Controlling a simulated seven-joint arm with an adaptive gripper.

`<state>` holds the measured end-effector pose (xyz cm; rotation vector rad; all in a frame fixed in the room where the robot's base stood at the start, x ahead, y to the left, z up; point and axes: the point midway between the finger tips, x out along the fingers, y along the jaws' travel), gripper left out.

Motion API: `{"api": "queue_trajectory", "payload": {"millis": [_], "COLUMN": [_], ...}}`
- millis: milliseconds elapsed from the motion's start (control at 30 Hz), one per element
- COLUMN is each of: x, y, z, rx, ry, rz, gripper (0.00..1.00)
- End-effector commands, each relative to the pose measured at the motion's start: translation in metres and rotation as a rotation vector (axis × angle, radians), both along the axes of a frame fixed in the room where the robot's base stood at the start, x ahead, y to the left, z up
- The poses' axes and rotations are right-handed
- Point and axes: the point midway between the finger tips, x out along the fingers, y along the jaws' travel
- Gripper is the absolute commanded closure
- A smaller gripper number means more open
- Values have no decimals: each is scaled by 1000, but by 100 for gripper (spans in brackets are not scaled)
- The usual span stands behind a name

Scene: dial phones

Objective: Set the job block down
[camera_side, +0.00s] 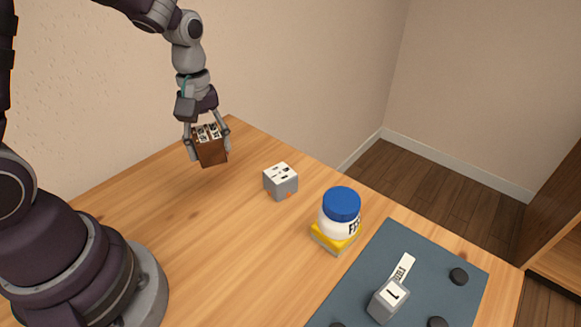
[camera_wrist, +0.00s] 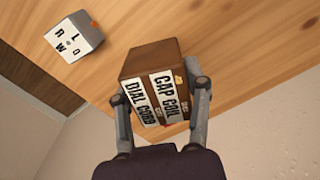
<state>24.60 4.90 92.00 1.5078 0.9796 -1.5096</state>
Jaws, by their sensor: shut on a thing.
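My gripper (camera_side: 207,150) is shut on a brown block (camera_side: 211,153) near the table's far corner. In the wrist view my gripper's fingers (camera_wrist: 156,88) press its two sides, and the brown block (camera_wrist: 150,62) shows white labels reading "DIAL CORD" and "CAP COIL". I take this to be the job block. It looks roughly upright; I cannot tell whether its underside touches the wood. A grey-white block with dark marks (camera_side: 280,181) stands apart from it, to the right in the side view. In the wrist view this lettered block (camera_wrist: 75,40) is at upper left.
The wooden table (camera_side: 190,235) is clear between my base and the blocks. A blue-lidded white jar (camera_side: 340,211) stands on a yellow block (camera_side: 333,240).

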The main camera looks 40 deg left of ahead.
Motion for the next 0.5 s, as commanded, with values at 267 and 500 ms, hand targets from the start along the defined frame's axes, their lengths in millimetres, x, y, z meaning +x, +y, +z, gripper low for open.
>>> {"api": "queue_trajectory", "payload": {"millis": [267, 500], "x": [-42, -103], "y": [-153, -212], "z": [-7, -11], "rx": [1, 2], "ry": [2, 0], "rz": [-459, -715], "gripper": [90, 90]}}
